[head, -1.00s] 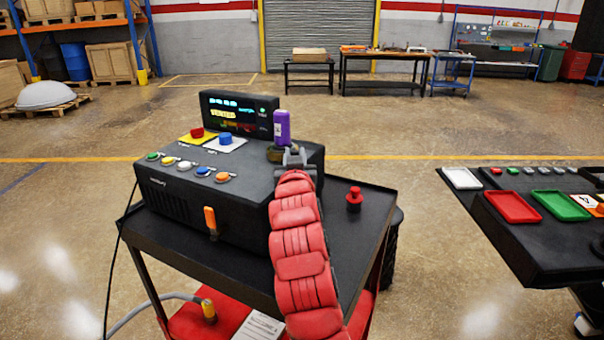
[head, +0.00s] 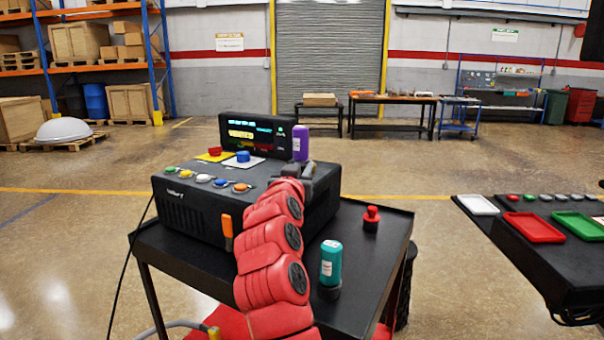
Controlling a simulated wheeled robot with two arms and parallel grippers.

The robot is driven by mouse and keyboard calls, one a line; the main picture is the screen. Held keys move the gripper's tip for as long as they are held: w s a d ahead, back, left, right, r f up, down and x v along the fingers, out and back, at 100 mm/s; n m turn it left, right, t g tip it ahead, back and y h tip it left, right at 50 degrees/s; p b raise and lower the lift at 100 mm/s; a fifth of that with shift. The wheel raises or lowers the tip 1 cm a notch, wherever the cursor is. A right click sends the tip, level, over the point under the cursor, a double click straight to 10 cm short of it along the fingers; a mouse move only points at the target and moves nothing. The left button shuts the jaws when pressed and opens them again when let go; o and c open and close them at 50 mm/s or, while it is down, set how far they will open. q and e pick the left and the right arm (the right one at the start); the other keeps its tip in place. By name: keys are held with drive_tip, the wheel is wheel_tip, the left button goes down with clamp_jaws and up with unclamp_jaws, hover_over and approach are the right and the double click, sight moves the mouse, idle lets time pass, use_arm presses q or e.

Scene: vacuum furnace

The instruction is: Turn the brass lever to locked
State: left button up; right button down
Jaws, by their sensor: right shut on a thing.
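My right gripper (head: 306,172), at the end of the red arm, is at the right of the black console's top (head: 205,176). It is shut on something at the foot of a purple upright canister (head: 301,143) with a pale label. The brass lever is not clearly visible; the gripper and wrist cover that spot, so its angle cannot be read. The console's lit display (head: 255,133) stands behind the buttons, its text too small to read. My left gripper is not in view.
A teal canister (head: 331,262) and a red knob (head: 371,218) stand on the black cart top (head: 375,250). An orange handle (head: 227,226) is on the console front. A black table with a red tray (head: 534,227) and green tray (head: 578,225) is at right.

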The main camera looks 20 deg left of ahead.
drive_tip(key=c, duration=0.7)
unclamp_jaws()
drive_tip(key=shift+d, duration=0.1)
drive_tip(key=shift+c, duration=0.2)
drive_tip(key=b+v, duration=0.1)
drive_tip(key=v, duration=1.6)
drive_tip(key=shift+s, duration=0.2)
